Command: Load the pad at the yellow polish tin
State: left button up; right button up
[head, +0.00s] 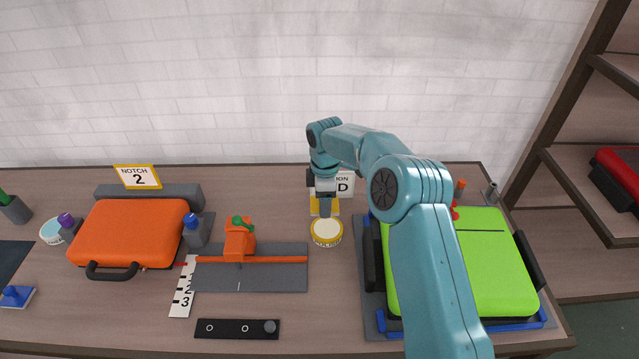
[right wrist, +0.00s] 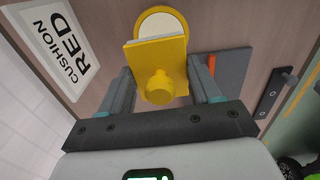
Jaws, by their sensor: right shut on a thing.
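My right gripper (head: 325,208) points down behind the yellow polish tin (head: 327,231), which stands on the table with a pale round top. The pad's plate covers part of the tin (right wrist: 162,22) there. Whether the pad touches the tin, I cannot tell. In the head view the pad is partly hidden by the gripper. My left gripper is not in view.
An orange case (head: 130,232) lies left, by a "NOTCH 2" sign (head: 138,177). An orange clamp (head: 239,241) stands on a grey plate (head: 270,278). A green case (head: 490,255) lies right, partly behind my arm. A "CUSHION RED" card (right wrist: 55,45) stands near the gripper. Table before the tin is clear.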

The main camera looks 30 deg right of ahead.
jog(key=shift+s+f, duration=0.3)
jog(key=shift+s, duration=0.1)
jog(key=shift+d+f, duration=0.2)
jog(key=shift+f, duration=0.1)
jog(key=shift+w+d+f+b, duration=0.1)
jog(key=shift+f+b, duration=0.1)
jog(key=shift+f, duration=0.2)
jog(key=shift+w+d+f+b, duration=0.1)
jog(key=shift+f+b, duration=0.05)
jog(key=shift+f, duration=0.25)
jog(key=shift+s+a+f+b, duration=0.1)
jog(key=shift+f+b, duration=1.35)
jog(key=shift+f, duration=0.85)
jog(key=shift+s+a+r, duration=0.1)
jog(key=shift+r, duration=0.05)
